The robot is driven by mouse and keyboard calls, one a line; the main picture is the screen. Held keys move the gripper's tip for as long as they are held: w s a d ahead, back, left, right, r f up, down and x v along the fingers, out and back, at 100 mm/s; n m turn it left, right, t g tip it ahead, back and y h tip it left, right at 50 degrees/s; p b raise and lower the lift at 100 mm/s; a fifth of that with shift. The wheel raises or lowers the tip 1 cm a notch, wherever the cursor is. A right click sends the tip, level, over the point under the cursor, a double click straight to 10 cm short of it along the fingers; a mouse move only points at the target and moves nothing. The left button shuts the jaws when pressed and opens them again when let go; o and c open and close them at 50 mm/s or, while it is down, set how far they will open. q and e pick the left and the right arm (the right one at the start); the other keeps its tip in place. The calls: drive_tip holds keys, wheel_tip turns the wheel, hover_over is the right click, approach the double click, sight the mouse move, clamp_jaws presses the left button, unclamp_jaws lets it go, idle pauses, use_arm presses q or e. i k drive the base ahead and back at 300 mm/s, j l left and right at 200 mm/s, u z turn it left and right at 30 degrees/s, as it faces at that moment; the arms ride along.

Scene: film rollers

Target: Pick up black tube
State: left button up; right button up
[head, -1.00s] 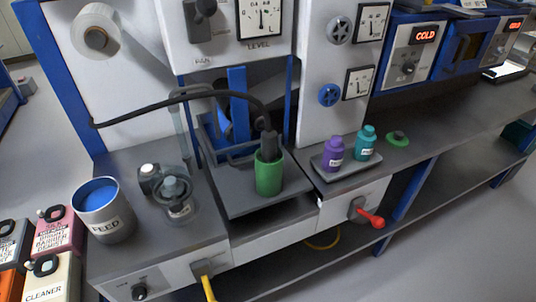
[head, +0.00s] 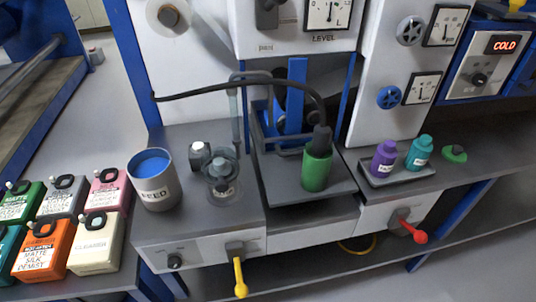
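A thin black tube (head: 234,84) leaves the machine's front at the left, arches to the right and bends down. Its thick black end piece (head: 320,138) sits in the top of a green cylinder (head: 317,170). The cylinder stands upright on a grey platform in the middle of the machine. How deep the end piece goes inside the cylinder is hidden. Neither of my grippers is in the head view.
A FEED can (head: 153,180) with blue contents and a clear vessel (head: 223,185) stand left of the cylinder. Purple (head: 384,158) and teal (head: 419,152) bottles stand on a tray at right. Several labelled jugs (head: 96,244) stand at far left. Yellow (head: 240,278) and red (head: 413,232) levers stick out in front.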

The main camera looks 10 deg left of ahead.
sight(320, 136)
drive_tip(key=i+l+u, duration=0.15)
drive_tip(key=i+u, duration=0.25)
drive_tip(key=i+l+u, duration=0.15)
drive_tip(key=u, duration=0.25)
